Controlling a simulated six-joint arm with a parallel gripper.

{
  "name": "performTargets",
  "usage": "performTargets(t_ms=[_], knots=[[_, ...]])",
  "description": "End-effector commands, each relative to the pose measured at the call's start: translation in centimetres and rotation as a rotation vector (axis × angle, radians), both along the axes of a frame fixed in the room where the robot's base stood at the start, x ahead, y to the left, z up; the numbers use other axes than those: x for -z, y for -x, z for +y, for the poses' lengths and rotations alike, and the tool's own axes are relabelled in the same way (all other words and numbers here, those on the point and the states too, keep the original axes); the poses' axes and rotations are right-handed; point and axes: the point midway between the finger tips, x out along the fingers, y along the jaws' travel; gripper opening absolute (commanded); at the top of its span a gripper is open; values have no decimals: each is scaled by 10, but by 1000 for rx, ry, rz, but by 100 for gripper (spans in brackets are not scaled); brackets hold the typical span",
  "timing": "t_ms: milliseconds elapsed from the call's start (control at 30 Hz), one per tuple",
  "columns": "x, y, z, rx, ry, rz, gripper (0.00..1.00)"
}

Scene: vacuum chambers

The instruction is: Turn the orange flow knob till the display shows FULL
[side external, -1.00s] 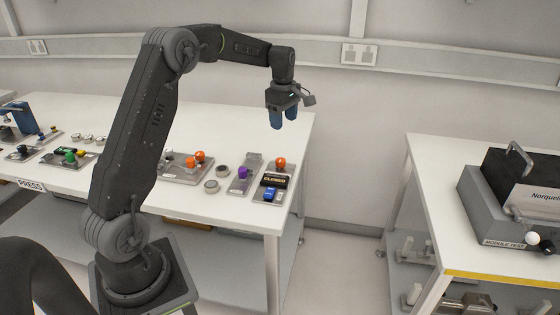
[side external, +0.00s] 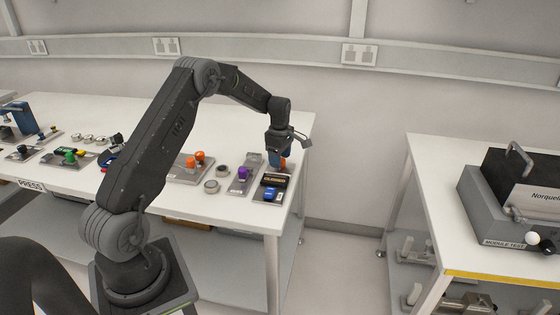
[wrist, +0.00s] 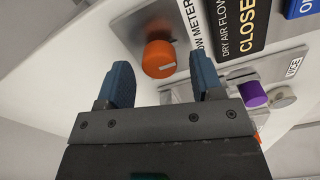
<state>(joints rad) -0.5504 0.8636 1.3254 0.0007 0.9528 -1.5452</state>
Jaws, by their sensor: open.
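The orange flow knob (wrist: 160,60) sits on a metal plate and shows between my two blue fingers in the wrist view. In the side view the orange knob (side external: 284,167) is partly hidden behind my gripper (side external: 277,164). My gripper (wrist: 163,82) is open, with a finger on either side of the knob in the picture. I cannot tell whether the fingers touch it. The display (wrist: 240,25) is a black panel beside the knob, marked DRY AIR FLOW, and reads CLOSED. It also shows in the side view (side external: 273,181).
A blue button (side external: 270,194) is in front of the display. A purple knob (side external: 243,173) on the plate marked VICE stands to the left. The table's right edge is close by.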

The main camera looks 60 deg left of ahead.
Motion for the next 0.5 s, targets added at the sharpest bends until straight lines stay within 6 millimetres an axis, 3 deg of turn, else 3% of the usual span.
performTargets(t_ms=[200, 500], knots=[[15, 0, 0, 0, 0, 0, 60], [15, 0, 0, 0, 0, 0, 58]])
